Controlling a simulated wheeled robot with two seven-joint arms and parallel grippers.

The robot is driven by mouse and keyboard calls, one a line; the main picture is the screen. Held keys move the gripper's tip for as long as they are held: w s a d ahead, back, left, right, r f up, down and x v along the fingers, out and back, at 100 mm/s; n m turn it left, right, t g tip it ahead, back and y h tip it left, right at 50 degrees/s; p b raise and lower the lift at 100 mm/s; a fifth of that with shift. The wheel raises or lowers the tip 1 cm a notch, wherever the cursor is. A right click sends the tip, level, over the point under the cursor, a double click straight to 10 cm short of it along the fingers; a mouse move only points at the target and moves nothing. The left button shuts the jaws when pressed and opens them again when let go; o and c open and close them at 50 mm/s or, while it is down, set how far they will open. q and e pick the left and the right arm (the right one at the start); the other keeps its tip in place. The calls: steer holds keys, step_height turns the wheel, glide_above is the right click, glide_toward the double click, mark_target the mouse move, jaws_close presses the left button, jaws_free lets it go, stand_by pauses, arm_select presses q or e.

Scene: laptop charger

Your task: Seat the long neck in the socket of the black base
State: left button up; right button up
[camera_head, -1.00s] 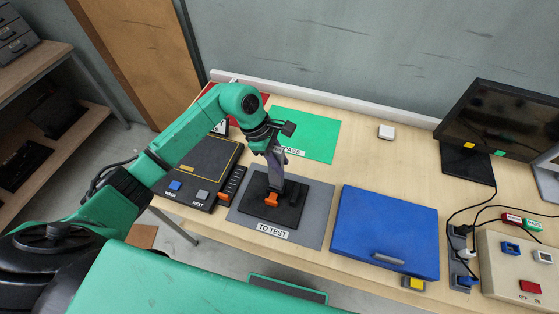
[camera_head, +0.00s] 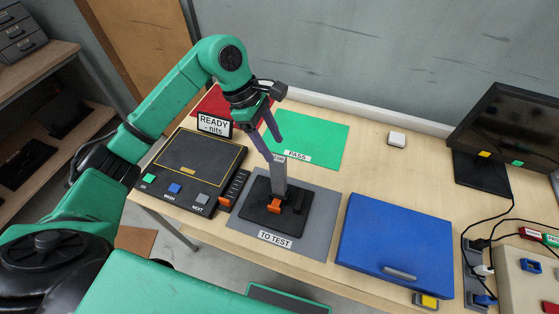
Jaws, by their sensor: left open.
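The black base (camera_head: 262,222) lies on the grey TO TEST mat (camera_head: 312,235), with an orange part on its front. The long grey neck (camera_head: 279,178) stands up from the base, leaning slightly left in the picture. Its foot meets the base behind the orange part; I cannot tell how deep it sits in the socket. My left gripper (camera_head: 266,140) is open around or just beside the upper part of the neck, its fingers pointing down. The fingers partly hide the top of the neck. My right gripper is not in view.
A black tester (camera_head: 200,158) with buttons and a READY sign (camera_head: 214,126) stands left. The green PASS mat (camera_head: 322,138) behind is empty. A blue case (camera_head: 395,240) lies right of the grey mat. A monitor (camera_head: 510,120), cables and a switch panel (camera_head: 525,272) fill the right end.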

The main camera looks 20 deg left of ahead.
arm_select(q)
steer(key=v, duration=0.3)
stand_by(0.9)
stand_by(0.4)
